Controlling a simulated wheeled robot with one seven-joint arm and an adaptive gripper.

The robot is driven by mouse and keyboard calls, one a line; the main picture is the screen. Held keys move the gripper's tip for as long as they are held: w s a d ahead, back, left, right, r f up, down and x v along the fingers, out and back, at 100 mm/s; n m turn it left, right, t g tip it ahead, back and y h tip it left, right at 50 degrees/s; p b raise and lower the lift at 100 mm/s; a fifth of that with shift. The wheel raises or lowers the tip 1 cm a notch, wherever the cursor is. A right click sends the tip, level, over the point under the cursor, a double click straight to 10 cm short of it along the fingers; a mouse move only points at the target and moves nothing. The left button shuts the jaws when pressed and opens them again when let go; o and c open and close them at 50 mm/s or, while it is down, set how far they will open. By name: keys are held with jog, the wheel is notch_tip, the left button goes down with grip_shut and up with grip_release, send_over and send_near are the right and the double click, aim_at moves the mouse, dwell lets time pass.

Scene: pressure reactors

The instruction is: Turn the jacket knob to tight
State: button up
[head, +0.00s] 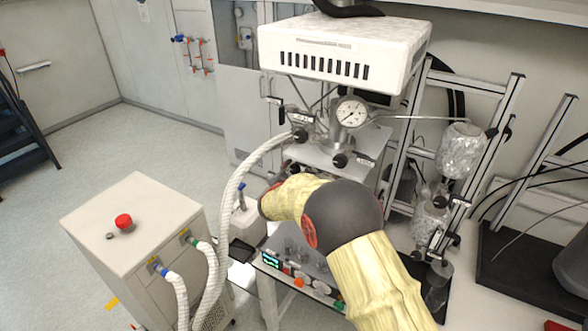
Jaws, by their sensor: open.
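The reactor stand has a white slotted housing (340,62) on top and a round pressure gauge (351,112) below it. A black knob (340,160) sits under the gauge, and another black knob (300,135) sits to its left. I cannot tell which knob is the jacket knob or how it is set. My arm, in a pale yellow cover with a dark joint, reaches up from the lower right in front of the stand. It hides the lower reactor. My gripper does not show.
A grey-white cabinet (135,225) with a red button (123,221) stands at the left, with thick white hoses (232,200) running to the reactor. A small control panel (300,283) lies below my arm. Metal frames and wrapped glassware (460,150) stand at the right.

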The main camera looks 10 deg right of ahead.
jog(key=shift+w+d+f, duration=0.1)
jog(key=shift+w, duration=0.2)
jog(key=shift+c, duration=0.2)
jog(key=c, duration=0.8)
jog(key=shift+c, duration=0.2)
